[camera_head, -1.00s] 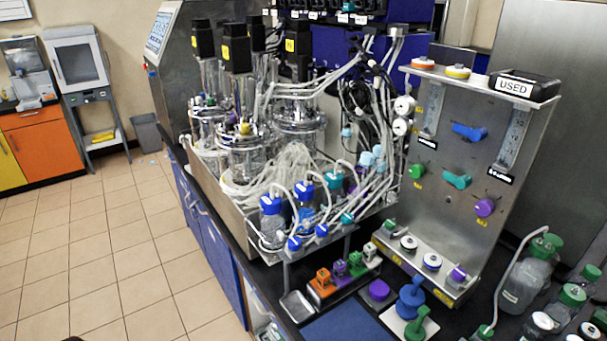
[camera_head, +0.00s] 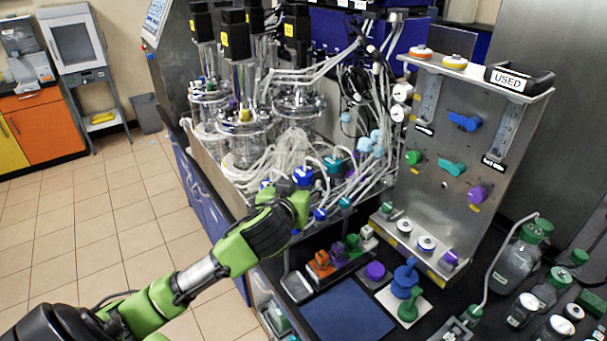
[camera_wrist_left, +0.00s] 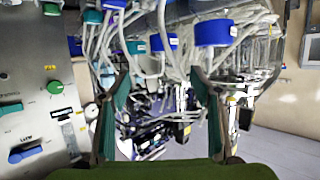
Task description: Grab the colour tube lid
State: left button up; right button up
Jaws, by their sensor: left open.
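Several coloured caps sit on the bottles and tubing at the front of the bioreactor bench; which one is the colour tube lid I cannot tell. One blue cap (camera_head: 302,176) shows just above my left gripper (camera_head: 297,202), and another blue cap (camera_head: 320,213) is to its right. In the left wrist view, my left gripper (camera_wrist_left: 160,78) is open with nothing between its fingers. A large blue cap (camera_wrist_left: 215,33) and a smaller blue cap (camera_wrist_left: 163,42) lie beyond the fingertips. My left arm hides part of the bottles. My right gripper is not in view.
A small rack (camera_head: 322,272) holds orange, purple, green and white pieces. A steel panel (camera_head: 435,205) with coloured knobs stands to the right. White tubes (camera_head: 270,155) tangle behind the caps. A blue mat (camera_head: 345,312) lies clear in front. Bottles (camera_head: 515,262) stand at far right.

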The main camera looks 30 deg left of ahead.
aim_at(303, 173)
pick_arm(q)
jog(key=p+x, duration=0.2)
jog(key=x, duration=0.5)
jog(key=shift+w+a, duration=0.2)
jog(key=shift+w, duration=0.05)
jog(key=shift+w+a+f, duration=0.1)
jog(key=shift+w+f, duration=0.1)
jog(key=shift+w, duration=0.05)
jog(key=shift+w+a+f+p, duration=0.1)
jog(key=shift+w+a+p, duration=0.25)
jog(key=shift+p, duration=0.25)
jog(key=p+x, duration=0.1)
jog(key=x, duration=0.2)
jog(key=shift+s+a+f+p, duration=0.15)
jog(key=shift+f+p, duration=0.05)
jog(key=shift+p, duration=0.1)
jog(key=shift+w+a+f, duration=0.2)
jog(key=shift+w+f, duration=0.1)
jog(key=shift+w, duration=0.25)
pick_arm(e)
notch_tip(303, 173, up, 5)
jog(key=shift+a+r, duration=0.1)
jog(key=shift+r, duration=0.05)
pick_arm(q)
jog(key=c, duration=1.1)
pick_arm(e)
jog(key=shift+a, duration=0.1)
